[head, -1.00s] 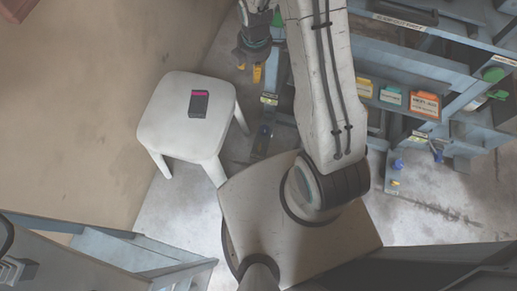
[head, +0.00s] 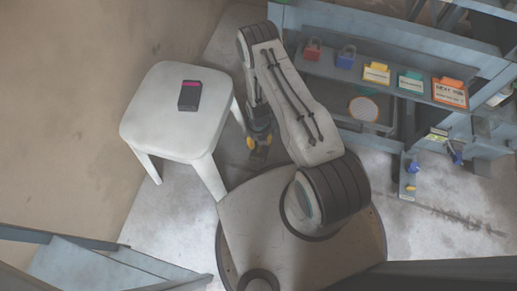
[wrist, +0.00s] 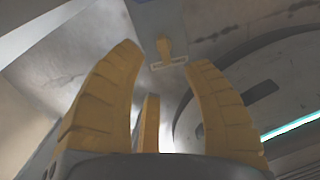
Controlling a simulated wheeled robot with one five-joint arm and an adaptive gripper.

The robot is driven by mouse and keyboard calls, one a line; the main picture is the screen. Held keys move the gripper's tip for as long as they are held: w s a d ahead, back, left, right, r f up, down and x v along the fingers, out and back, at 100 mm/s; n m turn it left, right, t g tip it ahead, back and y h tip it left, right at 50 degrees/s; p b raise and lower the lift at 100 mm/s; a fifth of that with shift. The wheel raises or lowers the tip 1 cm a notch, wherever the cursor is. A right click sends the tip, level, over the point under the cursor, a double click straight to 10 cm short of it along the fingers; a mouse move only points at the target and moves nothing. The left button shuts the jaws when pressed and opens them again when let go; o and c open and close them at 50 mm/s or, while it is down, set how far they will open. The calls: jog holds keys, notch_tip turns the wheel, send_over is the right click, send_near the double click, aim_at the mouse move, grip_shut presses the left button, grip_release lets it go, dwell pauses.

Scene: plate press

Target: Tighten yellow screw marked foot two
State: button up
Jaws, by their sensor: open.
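In the wrist view, a small yellow screw (wrist: 165,46) with a pale tag (wrist: 169,63) below it shows on a grey-blue metal part. The tag's writing is too small to read. My gripper (wrist: 161,80) has yellow ridged fingers spread apart, with nothing between them. The screw appears beyond the fingertips, between the two outer fingers, apart from them. In the head view, my gripper (head: 258,148) points down between the white stool and the grey-blue frame. The screw in front of it is hidden there by my arm.
A white stool (head: 165,125) with a dark box (head: 189,96) on it stands close left of my gripper. The blue-grey frame (head: 330,65) holds padlocks and coloured tags. A blue knob (head: 413,167) sits on a foot at the right. Floor right of my base is clear.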

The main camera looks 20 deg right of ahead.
aim_at(259, 148)
jog(key=shift+f+b, duration=1.45)
jog(key=shift+f, duration=2.15)
grip_shut()
